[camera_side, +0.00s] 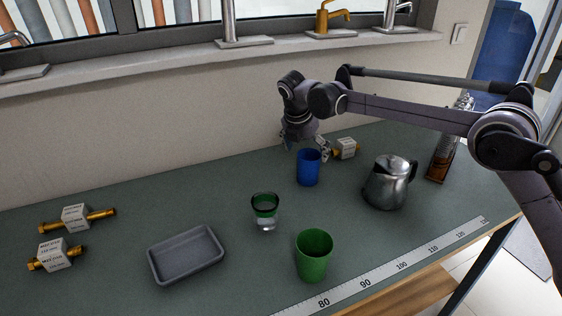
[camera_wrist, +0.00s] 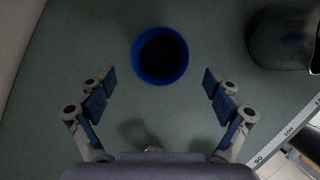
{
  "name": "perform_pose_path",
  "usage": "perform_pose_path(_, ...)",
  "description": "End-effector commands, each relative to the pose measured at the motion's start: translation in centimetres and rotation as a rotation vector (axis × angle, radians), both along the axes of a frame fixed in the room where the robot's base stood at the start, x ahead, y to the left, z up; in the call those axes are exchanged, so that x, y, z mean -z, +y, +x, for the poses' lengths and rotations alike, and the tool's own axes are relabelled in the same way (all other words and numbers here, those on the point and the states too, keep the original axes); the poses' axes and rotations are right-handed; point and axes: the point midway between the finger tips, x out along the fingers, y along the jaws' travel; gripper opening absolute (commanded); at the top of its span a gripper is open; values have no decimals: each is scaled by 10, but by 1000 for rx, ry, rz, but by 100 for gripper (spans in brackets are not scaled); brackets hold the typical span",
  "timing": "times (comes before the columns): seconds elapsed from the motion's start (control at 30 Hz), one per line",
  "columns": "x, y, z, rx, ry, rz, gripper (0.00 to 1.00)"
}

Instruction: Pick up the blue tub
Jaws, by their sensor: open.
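The blue tub (camera_side: 308,168) stands upright on the green bench top, near the wall. In the wrist view the blue tub (camera_wrist: 160,56) is seen from above, its dark inside facing me. My gripper (camera_wrist: 158,88) is open and empty, with its two fingers spread to the left and right of the tub's near side. In the side view my gripper (camera_side: 316,148) is just behind and above the tub, and its fingertips are partly hidden by the tub.
A metal jug (camera_side: 388,184) stands right of the tub. A green-banded glass (camera_side: 265,212) and a green tub (camera_side: 313,256) stand nearer the front. A grey tray (camera_side: 186,254) and brass valves (camera_side: 75,217) lie left. Another valve (camera_side: 346,148) lies behind the tub. A ruler strip (camera_side: 380,270) runs along the front edge.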

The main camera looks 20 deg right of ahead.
Motion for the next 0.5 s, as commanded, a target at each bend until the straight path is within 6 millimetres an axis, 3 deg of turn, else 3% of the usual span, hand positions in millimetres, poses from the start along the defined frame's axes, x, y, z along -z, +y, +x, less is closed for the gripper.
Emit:
perform_pose_path(0.3,35,-18,14,1,-1,1,90)
perform_pose_path(0.5,40,-19,15,1,-1,1,90)
